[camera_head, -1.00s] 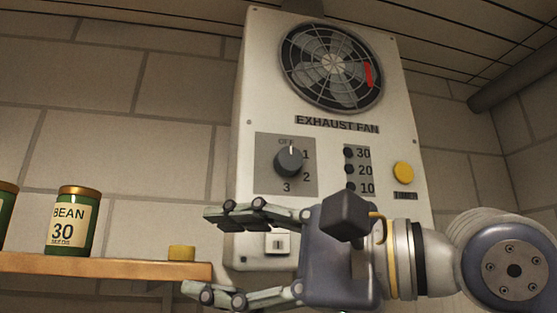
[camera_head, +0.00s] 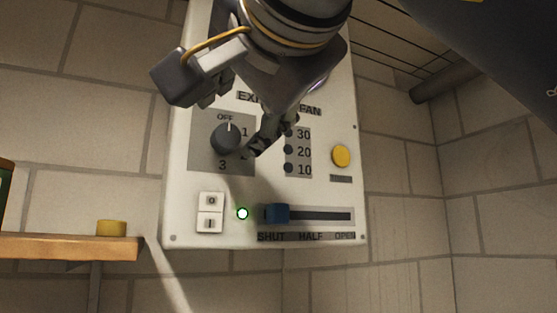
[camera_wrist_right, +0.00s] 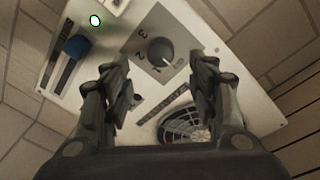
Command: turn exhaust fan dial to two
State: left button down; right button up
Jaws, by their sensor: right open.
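The exhaust fan dial (camera_head: 226,138) is a dark round knob on a grey plate on the white panel (camera_head: 180,205). Its white mark points up at OFF; the 1 and 3 show, and the 2 is hidden behind a finger in the head view. My right gripper (camera_head: 230,122) comes down from above, open, with its fingers around the upper left and lower right of the dial in the picture. In the right wrist view the dial (camera_wrist_right: 160,51) lies between and just beyond the open fingertips (camera_wrist_right: 160,70). Contact cannot be told. My left gripper is not in view.
Below the dial are a white rocker switch (camera_head: 210,213), a lit green lamp (camera_head: 242,213) and a blue slider (camera_head: 277,214) at SHUT. A yellow button (camera_head: 341,156) is at right. A wooden shelf (camera_head: 70,248) with a yellow item (camera_head: 111,228) is at left.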

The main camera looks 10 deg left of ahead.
aim_at(227, 136)
jog(key=p+x, duration=0.2)
jog(key=x, duration=0.4)
jog(key=shift+a+r, duration=0.15)
jog(key=shift+w+a+p, duration=0.25)
jog(key=shift+w+p, duration=0.15)
jog(key=shift+w, duration=0.15)
jog(key=c, duration=1.1)
